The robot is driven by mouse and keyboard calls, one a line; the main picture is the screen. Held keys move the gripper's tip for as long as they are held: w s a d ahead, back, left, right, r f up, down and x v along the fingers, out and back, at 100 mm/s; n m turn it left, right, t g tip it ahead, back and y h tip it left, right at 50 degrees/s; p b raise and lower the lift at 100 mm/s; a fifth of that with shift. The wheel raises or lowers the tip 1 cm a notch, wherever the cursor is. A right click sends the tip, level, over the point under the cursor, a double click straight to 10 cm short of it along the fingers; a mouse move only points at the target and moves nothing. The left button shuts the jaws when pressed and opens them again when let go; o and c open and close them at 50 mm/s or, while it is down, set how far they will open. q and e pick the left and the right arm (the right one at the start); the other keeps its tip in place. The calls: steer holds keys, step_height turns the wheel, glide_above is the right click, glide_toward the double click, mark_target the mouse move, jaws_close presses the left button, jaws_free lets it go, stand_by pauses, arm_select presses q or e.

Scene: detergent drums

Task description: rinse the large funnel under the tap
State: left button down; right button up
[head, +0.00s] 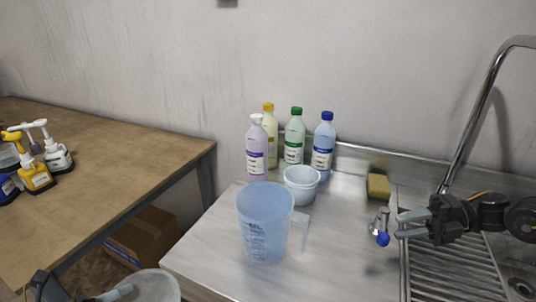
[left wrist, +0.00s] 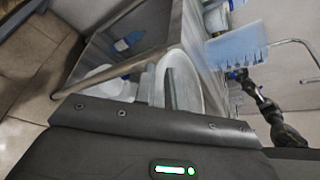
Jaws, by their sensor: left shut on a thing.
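The large funnel (head: 152,286) is a whitish, wide-mouthed piece at the bottom edge of the head view, partly cut off. My left gripper (head: 118,293) is shut on it, in front of the counter's left corner. In the left wrist view the pale funnel (left wrist: 204,92) shows around the grey fingers. The tap has a tall, curved chrome spout (head: 478,112) at the right and a small lever with a blue end (head: 382,239). My right gripper (head: 406,224) is open, its fingertips just right of the lever. I see no water running.
A translucent blue measuring jug (head: 264,225) stands on the metal counter, with a white tub (head: 301,182) and several bottles (head: 295,140) behind. A sponge (head: 378,187) lies near the back wall. A ribbed drainboard (head: 452,270) is at right; a wooden table (head: 110,160) at left.

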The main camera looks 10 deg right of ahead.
steer(key=shift+v, duration=2.35)
